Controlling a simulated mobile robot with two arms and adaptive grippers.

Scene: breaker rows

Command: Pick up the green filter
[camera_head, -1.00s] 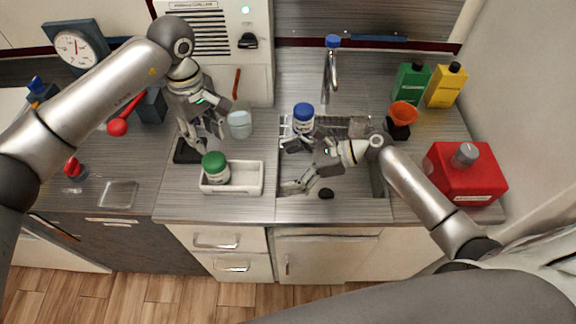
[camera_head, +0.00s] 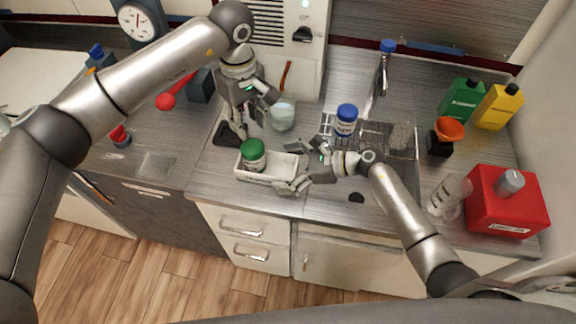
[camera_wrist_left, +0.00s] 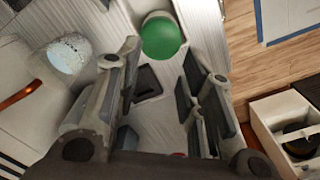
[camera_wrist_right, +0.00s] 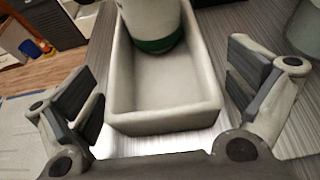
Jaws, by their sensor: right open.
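The green filter appears to be the white jar with a green lid (camera_head: 253,155). It stands upright in the left part of a small white tray (camera_head: 285,167) on the counter. Its green lid (camera_wrist_left: 162,38) shows at the top of the left wrist view, and its white body (camera_wrist_right: 150,15) with a green band shows in the right wrist view. My left gripper (camera_head: 250,118) is open and empty, pointing down behind the tray, apart from the jar. My right gripper (camera_head: 290,168) is open and empty at the tray's right end, its fingers spread either side of that end.
A blue-capped jar (camera_head: 345,120) sits at the sink rack behind my right gripper.

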